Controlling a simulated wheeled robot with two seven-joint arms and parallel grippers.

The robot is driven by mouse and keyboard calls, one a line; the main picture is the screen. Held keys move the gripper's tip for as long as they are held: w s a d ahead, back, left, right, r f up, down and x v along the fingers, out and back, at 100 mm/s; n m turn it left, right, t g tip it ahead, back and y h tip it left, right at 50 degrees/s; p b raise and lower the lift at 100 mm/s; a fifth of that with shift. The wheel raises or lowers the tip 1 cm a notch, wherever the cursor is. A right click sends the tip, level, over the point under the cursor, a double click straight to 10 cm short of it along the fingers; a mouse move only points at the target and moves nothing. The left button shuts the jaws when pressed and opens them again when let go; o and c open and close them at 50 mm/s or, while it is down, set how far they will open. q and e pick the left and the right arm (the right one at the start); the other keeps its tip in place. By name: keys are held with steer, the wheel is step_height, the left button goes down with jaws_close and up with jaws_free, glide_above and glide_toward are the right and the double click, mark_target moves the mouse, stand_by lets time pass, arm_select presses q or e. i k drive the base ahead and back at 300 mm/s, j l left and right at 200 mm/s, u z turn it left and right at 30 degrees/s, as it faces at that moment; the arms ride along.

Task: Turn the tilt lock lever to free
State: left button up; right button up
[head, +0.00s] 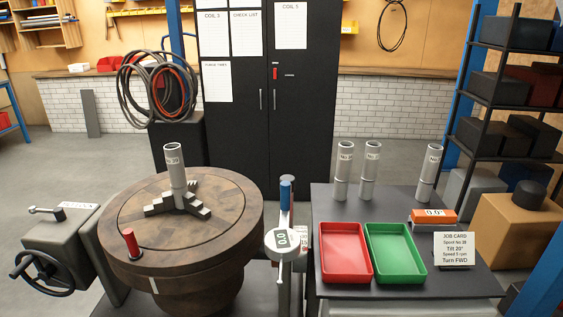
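A black handwheel (48,272) is on the front of the gearbox. Neither of my grippers is in view.
A round wooden table (235,215) with a grey spool, stepped jaws and a red knob (130,242) stands right of the gearbox. A blue-handled post (285,190) with a dial follows. A dark bench holds red (345,225) and green trays, several spools and a job card (454,250).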

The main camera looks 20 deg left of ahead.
mark_target(59, 213)
steer(key=u, duration=1.95)
